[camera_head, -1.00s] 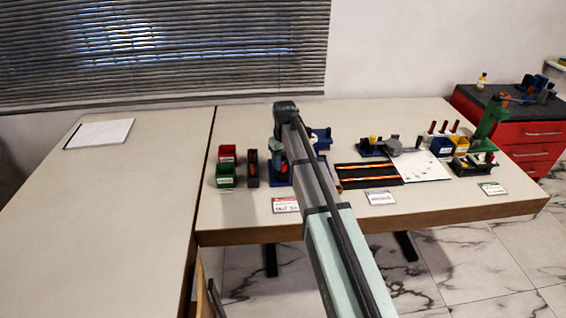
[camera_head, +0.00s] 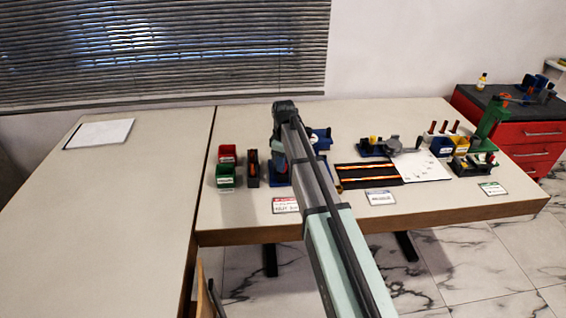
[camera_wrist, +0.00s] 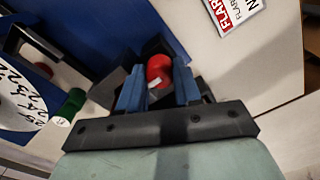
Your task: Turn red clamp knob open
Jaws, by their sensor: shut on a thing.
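The red clamp knob (camera_wrist: 158,71) shows in the wrist view between the two blue fingers of my gripper (camera_wrist: 158,88). My gripper is shut on it, one finger at each side. A small pale mark shows on the knob's near side. The knob sits beside a blue fixture (camera_wrist: 135,25) with dark parts around it.
A green cylinder (camera_wrist: 70,104) and a white dial with numbers (camera_wrist: 20,95) lie left of my gripper. A red-and-white label card (camera_wrist: 232,12) is at upper right. Red (camera_head: 227,152) and green (camera_head: 226,178) bins stand left of the fixture. The left table is mostly clear.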

